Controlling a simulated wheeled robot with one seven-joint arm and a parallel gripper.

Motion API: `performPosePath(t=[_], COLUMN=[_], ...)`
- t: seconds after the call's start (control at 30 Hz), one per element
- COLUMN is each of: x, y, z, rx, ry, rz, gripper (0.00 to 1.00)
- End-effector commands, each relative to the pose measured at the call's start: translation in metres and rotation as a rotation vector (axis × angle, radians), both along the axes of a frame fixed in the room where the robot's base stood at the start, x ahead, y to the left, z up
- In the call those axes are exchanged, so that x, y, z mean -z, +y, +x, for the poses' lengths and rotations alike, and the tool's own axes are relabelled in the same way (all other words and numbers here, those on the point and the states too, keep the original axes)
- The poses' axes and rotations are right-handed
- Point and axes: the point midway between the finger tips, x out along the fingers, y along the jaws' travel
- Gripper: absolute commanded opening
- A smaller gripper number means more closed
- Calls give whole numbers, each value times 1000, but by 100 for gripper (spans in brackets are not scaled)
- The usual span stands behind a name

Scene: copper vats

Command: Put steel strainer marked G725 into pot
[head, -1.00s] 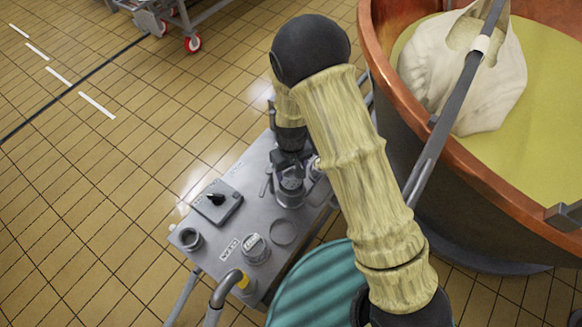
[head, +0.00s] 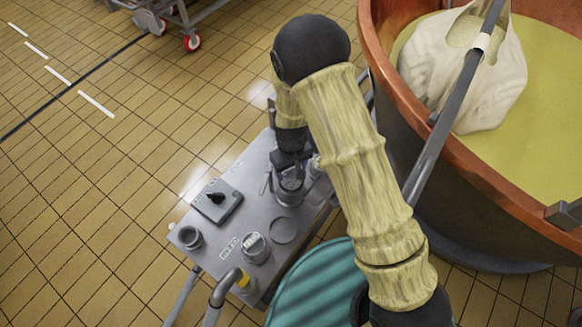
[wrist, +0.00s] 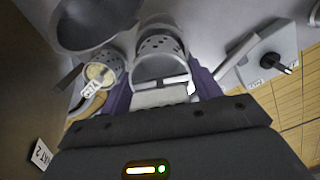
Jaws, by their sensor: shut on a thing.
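My gripper (wrist: 162,90) has purple fingers and is shut on a steel strainer (wrist: 160,46) with rows of round holes. A pale tag beside the fingers is not readable. In the head view my gripper (head: 289,160) hangs over the grey worktop, with a steel cup shape (head: 290,192) just below it. I cannot tell whether the strainer is inside a pot there. A smaller perforated vessel (wrist: 98,72) with pale contents and a tag starting with G stands to the left in the wrist view. My arm hides part of the worktop.
The grey worktop (head: 225,250) also holds a switch box (head: 217,201), an open cup (head: 190,237), a labelled round vessel (head: 255,247) and a flat disc (head: 283,231). A copper vat (head: 455,165) stands close on the right. A teal round thing (head: 315,290) is in front.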

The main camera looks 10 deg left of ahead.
Motion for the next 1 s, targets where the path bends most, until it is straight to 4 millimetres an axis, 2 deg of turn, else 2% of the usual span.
performPosePath(t=[1.0], x=[25], y=[1], z=[0], rx=[-1], ry=[-1], rz=[1], gripper=[36])
